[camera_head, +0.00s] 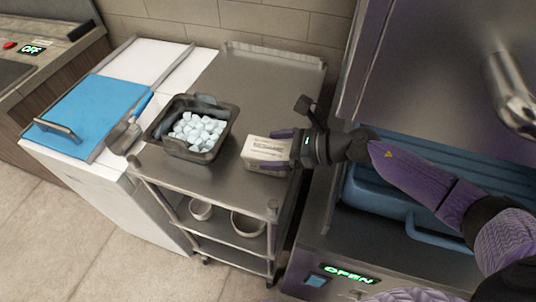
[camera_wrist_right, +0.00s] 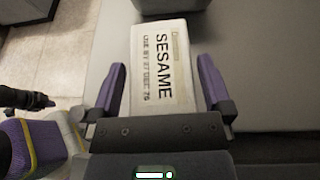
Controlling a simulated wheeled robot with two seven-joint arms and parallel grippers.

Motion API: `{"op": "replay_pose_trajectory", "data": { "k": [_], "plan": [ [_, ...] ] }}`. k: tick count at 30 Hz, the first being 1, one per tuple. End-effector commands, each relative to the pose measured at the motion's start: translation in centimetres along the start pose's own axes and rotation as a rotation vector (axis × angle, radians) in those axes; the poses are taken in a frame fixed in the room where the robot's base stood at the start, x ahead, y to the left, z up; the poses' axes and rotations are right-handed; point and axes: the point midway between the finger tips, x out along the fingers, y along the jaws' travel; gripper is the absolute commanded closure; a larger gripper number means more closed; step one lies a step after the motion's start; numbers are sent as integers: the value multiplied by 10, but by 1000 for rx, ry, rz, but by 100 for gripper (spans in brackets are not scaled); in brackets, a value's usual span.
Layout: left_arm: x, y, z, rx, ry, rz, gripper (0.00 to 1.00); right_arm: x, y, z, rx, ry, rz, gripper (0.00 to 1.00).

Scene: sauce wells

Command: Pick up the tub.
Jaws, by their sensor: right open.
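The tub is a pale, box-like container (camera_head: 262,151) on the steel cart top, near its front right corner. In the right wrist view the tub (camera_wrist_right: 162,62) shows a label reading SESAME with a date line under it. My right gripper (camera_head: 274,149) reaches in from the right, level with the tub. In the wrist view the right gripper (camera_wrist_right: 161,66) is open, its purple fingers on either side of the tub, with a gap visible on each side. The tub's underside is hidden.
A dark pan (camera_head: 160,140) of pale cubes stands left of the tub. A steel appliance (camera_head: 420,60) stands close on the right. The cart's back is clear.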

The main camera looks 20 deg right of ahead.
Motion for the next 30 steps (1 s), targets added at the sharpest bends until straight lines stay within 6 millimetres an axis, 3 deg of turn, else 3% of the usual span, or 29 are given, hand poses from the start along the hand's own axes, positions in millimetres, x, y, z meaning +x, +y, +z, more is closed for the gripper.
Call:
{"op": "replay_pose_trajectory", "data": {
  "k": [1, 12, 15, 23, 30],
  "plan": [
    [0, 0, 0, 0, 1, 0, 100, 0, 0, 0, 0, 0, 0, 2],
    [0, -1, -4, 0, 6, -2, 100, 0, 0, 0, 0, -1, 0, 80],
    [0, -2, -4, 0, 6, -2, 100, -1, 0, 0, 0, -2, 0, 97],
    [-2, -2, -4, 0, 7, -3, 100, -2, -1, 3, 0, -2, -1, 97],
    [-19, -2, -7, 1, 14, -4, 100, -16, -9, 28, -1, -3, -6, 97]
  ]
}}
